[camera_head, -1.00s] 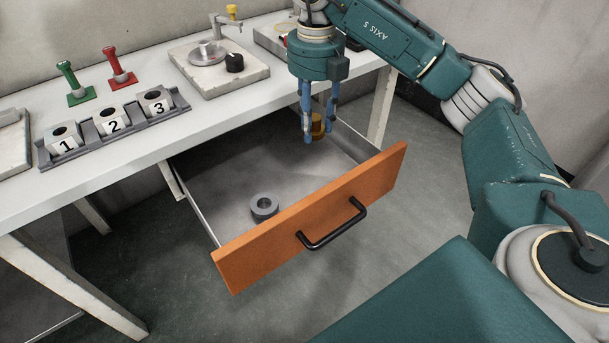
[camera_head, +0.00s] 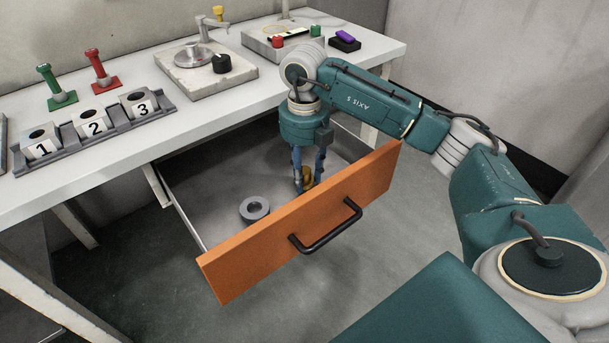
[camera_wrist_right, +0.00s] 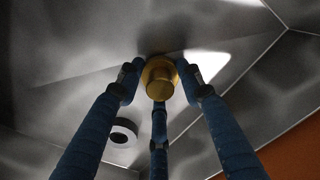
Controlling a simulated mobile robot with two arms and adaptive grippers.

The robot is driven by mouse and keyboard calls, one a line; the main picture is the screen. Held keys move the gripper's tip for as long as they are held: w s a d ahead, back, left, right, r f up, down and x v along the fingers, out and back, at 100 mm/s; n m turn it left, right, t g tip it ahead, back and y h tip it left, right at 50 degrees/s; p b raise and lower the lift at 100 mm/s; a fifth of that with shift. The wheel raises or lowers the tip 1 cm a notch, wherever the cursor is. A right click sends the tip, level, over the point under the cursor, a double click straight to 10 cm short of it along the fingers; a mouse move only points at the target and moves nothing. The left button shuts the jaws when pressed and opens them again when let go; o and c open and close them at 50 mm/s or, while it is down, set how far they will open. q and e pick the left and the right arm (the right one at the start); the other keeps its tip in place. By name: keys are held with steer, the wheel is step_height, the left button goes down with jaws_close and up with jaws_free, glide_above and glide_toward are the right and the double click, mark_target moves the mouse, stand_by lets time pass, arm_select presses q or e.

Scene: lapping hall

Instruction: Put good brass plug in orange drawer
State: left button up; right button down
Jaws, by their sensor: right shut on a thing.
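The brass plug (camera_head: 307,178) is inside the open orange drawer (camera_head: 300,222), at its right part behind the front panel. It also shows in the right wrist view (camera_wrist_right: 159,79), between the blue fingers. My right gripper (camera_head: 303,184) points down into the drawer and is shut on the brass plug. In the wrist view the right gripper (camera_wrist_right: 158,84) has its fingertips around the plug. The plug is at or close to the drawer floor; I cannot tell whether it touches. My left gripper is not in view.
A grey ring (camera_head: 254,208) lies on the drawer floor left of the plug. The drawer has a black handle (camera_head: 326,229). On the white bench stand numbered blocks in a grey rack (camera_head: 98,134), a green stamp (camera_head: 57,88), a red stamp (camera_head: 103,72) and a plate with a dial (camera_head: 204,75).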

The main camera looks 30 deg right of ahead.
mark_target(304, 169)
steer(key=shift+f, duration=0.2)
steer(key=c, duration=1.2)
jaws_free()
steer(key=shift+o, duration=0.2)
step_height(304, 169, up, 7)
steer(key=shift+w+f+p, duration=0.1)
steer(key=shift+f+p, duration=0.1)
steer(key=shift+p, duration=0.65)
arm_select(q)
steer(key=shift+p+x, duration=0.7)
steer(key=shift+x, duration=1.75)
arm_select(e)
steer(key=shift+r, duration=2.8)
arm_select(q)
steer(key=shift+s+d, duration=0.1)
